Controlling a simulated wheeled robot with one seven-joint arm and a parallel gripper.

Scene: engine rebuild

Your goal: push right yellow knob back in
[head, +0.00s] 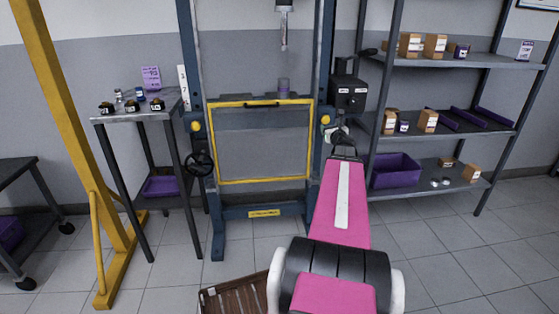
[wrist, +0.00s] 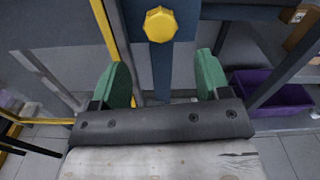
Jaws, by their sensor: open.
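The right yellow knob (head: 325,119) sits on the right upright of the blue press frame, beside the yellow-framed guard (head: 262,140). In the wrist view the knob (wrist: 160,24) is at top centre, a faceted yellow disc on the blue post. My gripper (wrist: 160,75) is open, with its two green fingers spread and nothing between them. The knob appears beyond the fingertips, roughly centred between them, with no visible contact. In the head view my gripper (head: 340,135) is close to the right post, just below and right of the knob. How far the knob sticks out is unclear.
A left yellow knob (head: 195,126) and a black handwheel (head: 200,163) are on the left upright. A dark control box (head: 348,93) stands right of the post. A shelf rack (head: 450,129) with boxes and a purple bin (head: 396,170) is further right. A wooden pallet (head: 234,296) lies on the floor.

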